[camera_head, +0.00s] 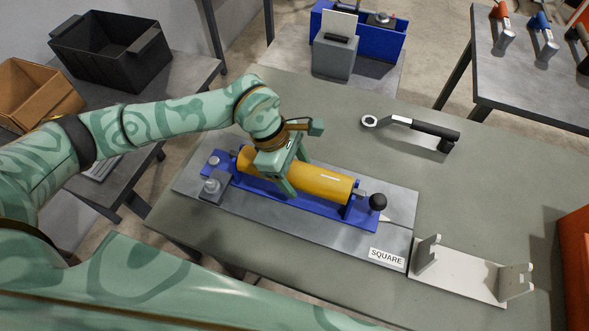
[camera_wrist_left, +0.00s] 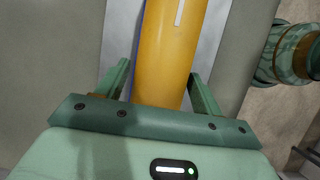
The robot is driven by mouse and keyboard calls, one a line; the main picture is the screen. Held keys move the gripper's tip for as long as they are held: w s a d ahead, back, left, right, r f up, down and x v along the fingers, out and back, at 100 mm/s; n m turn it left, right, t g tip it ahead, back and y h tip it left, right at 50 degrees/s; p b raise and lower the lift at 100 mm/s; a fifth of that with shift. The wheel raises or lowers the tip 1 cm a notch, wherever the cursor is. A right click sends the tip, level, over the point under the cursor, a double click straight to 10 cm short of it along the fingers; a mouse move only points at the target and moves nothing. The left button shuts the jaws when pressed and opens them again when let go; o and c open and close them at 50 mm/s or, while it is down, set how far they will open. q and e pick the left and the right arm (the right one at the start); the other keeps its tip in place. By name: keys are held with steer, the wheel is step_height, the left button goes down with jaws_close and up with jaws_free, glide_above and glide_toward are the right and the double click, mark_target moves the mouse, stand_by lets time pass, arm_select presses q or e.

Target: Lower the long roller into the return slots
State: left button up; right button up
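The long yellow roller (camera_head: 325,184) lies level in a blue cradle (camera_head: 272,197) with a black knob (camera_head: 378,201) at its right end. My left gripper (camera_head: 283,177) is over the roller, a little left of its middle, with one finger on each side. In the left wrist view the fingers (camera_wrist_left: 160,80) straddle the roller (camera_wrist_left: 166,45) with visible gaps, so it looks open. To the right, a pale plate carries two upright slotted brackets, a left bracket (camera_head: 427,254) and a right bracket (camera_head: 515,281), with nothing in them. My right gripper is not in view.
The cradle stands on a grey metal plate (camera_head: 330,233) labelled SQUARE. A black-handled wrench (camera_head: 435,130) lies behind it on the green table. An orange box (camera_head: 577,265) stands at the right edge. The table between wrench and brackets is clear.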

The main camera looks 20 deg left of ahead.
arm_select(q)
steer(key=shift+p+v, duration=1.3)
steer(key=shift+v, duration=0.35)
stand_by(0.4)
steer(key=shift+a, duration=0.1)
steer(key=o, duration=0.6)
steer(key=shift+c, duration=0.2)
steer(key=shift+s+f, duration=0.1)
steer(key=shift+f, duration=0.05)
steer(key=shift+o, duration=0.8)
